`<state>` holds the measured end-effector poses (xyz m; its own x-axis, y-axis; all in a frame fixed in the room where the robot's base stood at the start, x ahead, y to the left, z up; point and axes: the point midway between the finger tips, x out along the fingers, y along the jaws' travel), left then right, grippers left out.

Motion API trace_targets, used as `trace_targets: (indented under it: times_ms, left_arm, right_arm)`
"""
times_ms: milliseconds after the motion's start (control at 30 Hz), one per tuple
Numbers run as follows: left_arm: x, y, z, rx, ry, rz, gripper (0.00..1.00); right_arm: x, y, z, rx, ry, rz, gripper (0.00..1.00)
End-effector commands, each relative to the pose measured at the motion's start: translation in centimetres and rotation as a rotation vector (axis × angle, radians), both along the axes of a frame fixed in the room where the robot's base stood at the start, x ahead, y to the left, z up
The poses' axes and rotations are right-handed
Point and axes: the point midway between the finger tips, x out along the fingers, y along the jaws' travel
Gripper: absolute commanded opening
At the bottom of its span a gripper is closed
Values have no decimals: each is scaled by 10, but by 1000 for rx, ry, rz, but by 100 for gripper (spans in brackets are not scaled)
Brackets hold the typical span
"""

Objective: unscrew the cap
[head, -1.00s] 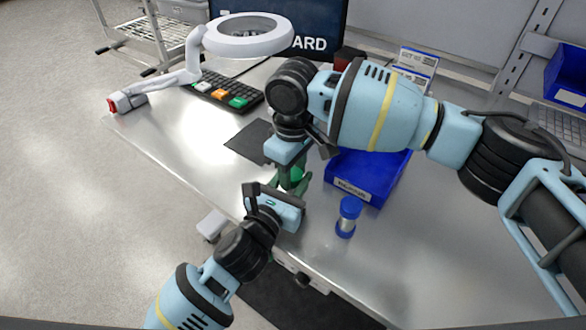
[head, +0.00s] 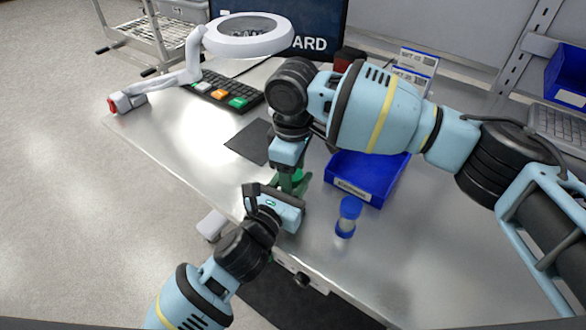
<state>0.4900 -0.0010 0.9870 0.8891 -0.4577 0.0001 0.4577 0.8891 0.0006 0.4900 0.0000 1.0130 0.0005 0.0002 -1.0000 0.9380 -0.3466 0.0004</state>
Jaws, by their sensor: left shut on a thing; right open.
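A bright green cap (head: 298,175) shows between my two grippers near the table's front edge. The body under it is mostly hidden by the fingers, so I cannot make out its shape. My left gripper (head: 289,187) comes in from the front left and is shut on this green-capped container. My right gripper (head: 291,172) points down from above at the cap and is open. Its fingertips overlap the cap in the picture, and I cannot tell whether they touch it. A second container (head: 345,228), clear with a blue lid, stands upright to the right.
A blue bin (head: 362,188) with a label stands just behind and right of the grippers. A dark mat (head: 248,142), a keypad with coloured keys (head: 222,93) and a magnifier lamp (head: 248,42) are at the back left. The table's right front is clear.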

Motion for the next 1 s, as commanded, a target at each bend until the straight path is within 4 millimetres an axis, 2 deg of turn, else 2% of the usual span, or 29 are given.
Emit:
trace_targets:
  times_ms: [167, 467, 700, 733, 900, 1000]
  left_arm:
    - [0, 0, 0, 0, 0, 0, 0]
    - [0, 0, 0, -1, 0, 0, 0]
    - [0, 0, 0, -1, 0, 0, 0]
    - [0, 0, 0, 0, 0, 0, 38]
    - [0, 0, 0, 0, 0, 0, 60]
    - [0, 0, 0, 0, 0, 0, 62]
  right_arm:
    - [0, 0, 8, 2, -2, -1, 59]
    - [0, 0, 42, 2, -2, -1, 59]
    - [0, 0, 45, -1, 0, -1, 59]
    - [0, 0, 45, -1, 0, -1, 59]
    - [0, 0, 45, 0, 0, -1, 59]
    - [0, 0, 45, 0, 0, -1, 59]
